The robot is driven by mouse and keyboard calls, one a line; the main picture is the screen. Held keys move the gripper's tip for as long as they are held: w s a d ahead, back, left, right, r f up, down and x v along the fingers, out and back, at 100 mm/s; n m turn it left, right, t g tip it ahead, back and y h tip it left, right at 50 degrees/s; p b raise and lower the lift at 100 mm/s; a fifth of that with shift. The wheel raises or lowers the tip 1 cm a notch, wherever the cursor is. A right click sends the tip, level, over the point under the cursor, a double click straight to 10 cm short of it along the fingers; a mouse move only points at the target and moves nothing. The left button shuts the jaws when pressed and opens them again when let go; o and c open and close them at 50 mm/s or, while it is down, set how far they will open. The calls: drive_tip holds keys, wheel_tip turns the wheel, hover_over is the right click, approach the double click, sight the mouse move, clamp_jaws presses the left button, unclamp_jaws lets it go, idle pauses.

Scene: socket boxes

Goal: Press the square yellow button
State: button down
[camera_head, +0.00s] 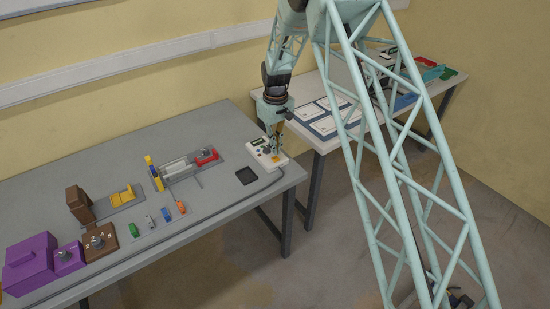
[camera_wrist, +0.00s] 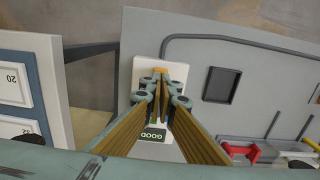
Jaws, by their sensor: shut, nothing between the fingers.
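A white control box (camera_head: 259,151) sits near the right end of the grey table; it also shows in the wrist view (camera_wrist: 146,69). It has a small display (camera_wrist: 153,134) reading "GOOD". A yellow-orange button (camera_head: 276,159) is on its near end; in the wrist view only a small orange part (camera_wrist: 160,70) shows just past my fingertips. My gripper (camera_head: 273,150) is shut and empty, pointing down over the box. In the wrist view its fingertips (camera_wrist: 161,84) meet at the button and hide most of it. I cannot tell whether they touch it.
A black square tray (camera_head: 246,176) lies next to the box. A cable (camera_head: 215,205) runs along the table's front edge. Red (camera_head: 206,157), yellow and brown fixtures and purple boxes (camera_head: 30,262) stand to the left. A second table with white cards (camera_head: 318,117) is at the right.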

drive_tip(key=shift+r, duration=0.95)
